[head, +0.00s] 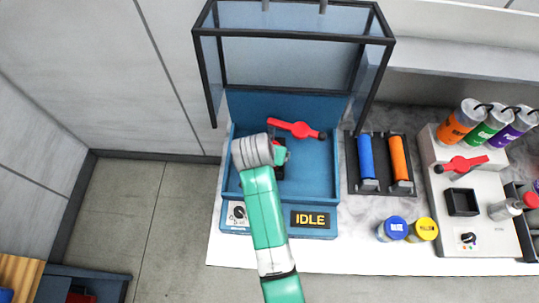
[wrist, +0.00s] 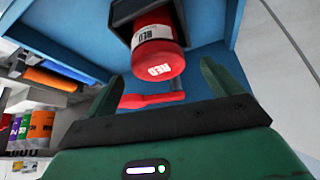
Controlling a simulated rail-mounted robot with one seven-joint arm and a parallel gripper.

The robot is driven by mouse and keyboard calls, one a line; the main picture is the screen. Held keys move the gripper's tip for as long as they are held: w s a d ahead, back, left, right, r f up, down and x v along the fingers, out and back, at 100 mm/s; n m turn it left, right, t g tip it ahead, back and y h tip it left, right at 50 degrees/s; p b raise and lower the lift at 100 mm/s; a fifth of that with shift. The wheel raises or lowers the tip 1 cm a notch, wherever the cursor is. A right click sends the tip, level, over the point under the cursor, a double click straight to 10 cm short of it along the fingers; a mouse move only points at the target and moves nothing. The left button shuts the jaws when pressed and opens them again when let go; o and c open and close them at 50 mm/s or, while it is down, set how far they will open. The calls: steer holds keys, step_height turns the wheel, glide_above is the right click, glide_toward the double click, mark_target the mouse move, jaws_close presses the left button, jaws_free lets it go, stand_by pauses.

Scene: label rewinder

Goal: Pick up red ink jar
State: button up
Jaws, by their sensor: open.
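My gripper (wrist: 162,72) is open, with one green finger on each side of the space in front of the jar's end. No contact with the jar is visible. In the head view my gripper (head: 281,155) is inside the blue machine (head: 318,180), and my arm hides most of the holder area.
A red lever (head: 295,129) lies just behind my gripper. A raised dark-framed cover (head: 293,35) stands over the machine, marked "IDLE". Blue (head: 391,230) and yellow (head: 423,229) jars, a roller tray (head: 383,188) and a grey station (head: 470,220) stand to the right.

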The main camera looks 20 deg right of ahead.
steer(key=x, duration=0.4)
steer(key=shift+s+d, duration=0.1)
steer(key=shift+r, duration=0.1)
steer(key=c, duration=1.3)
